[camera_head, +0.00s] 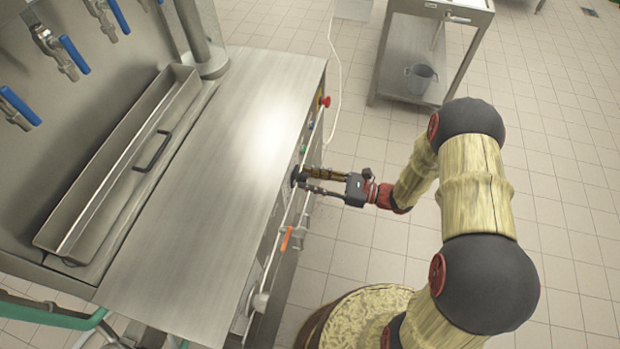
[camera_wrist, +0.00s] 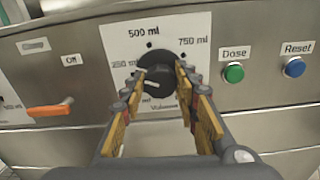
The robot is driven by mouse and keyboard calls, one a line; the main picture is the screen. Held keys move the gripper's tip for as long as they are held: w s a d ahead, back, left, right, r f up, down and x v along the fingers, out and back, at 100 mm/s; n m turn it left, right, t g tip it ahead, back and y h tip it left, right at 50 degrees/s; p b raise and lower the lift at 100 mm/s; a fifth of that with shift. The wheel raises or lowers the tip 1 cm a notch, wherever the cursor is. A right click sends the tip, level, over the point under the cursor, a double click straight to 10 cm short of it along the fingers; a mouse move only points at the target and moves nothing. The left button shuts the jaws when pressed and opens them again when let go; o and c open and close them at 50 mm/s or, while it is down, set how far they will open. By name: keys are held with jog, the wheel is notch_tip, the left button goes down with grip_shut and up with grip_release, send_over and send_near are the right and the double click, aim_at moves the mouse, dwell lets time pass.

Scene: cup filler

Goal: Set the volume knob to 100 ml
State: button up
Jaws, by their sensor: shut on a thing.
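The black volume knob (camera_wrist: 157,72) sits on a white dial plate (camera_wrist: 120,40) on the steel front panel. The plate reads 250 ml at left, 500 ml at top and 750 ml at right, with "Volume" partly hidden below. My gripper (camera_wrist: 158,84) is shut on the knob, one finger on each side. A pale mark shows low on the knob, but its exact pointing is hard to tell. No 100 ml label is readable; my fingers cover the lower dial. In the head view my gripper (camera_head: 300,181) reaches the machine's front from the right.
Right of the dial are a green Dose button (camera_wrist: 233,73) and a blue Reset button (camera_wrist: 294,67). An orange lever (camera_wrist: 50,109) is at left, under an "Off" label. A red button (camera_head: 325,101) is farther along the front. A steel cart (camera_head: 391,50) stands beyond.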

jog(key=c, duration=0.3)
jog(key=shift+n, duration=0.4)
jog(key=shift+s+f+n+b, duration=0.1)
jog(key=shift+n+b, duration=1.15)
jog(key=shift+n, duration=1.95)
jog(key=shift+s+f+n+b, duration=0.1)
jog(key=shift+n+b, duration=1.1)
jog(key=shift+n, duration=2)
jog(key=o, duration=1.1)
jog(key=shift+r, duration=0.1)
jog(key=shift+o, duration=0.3)
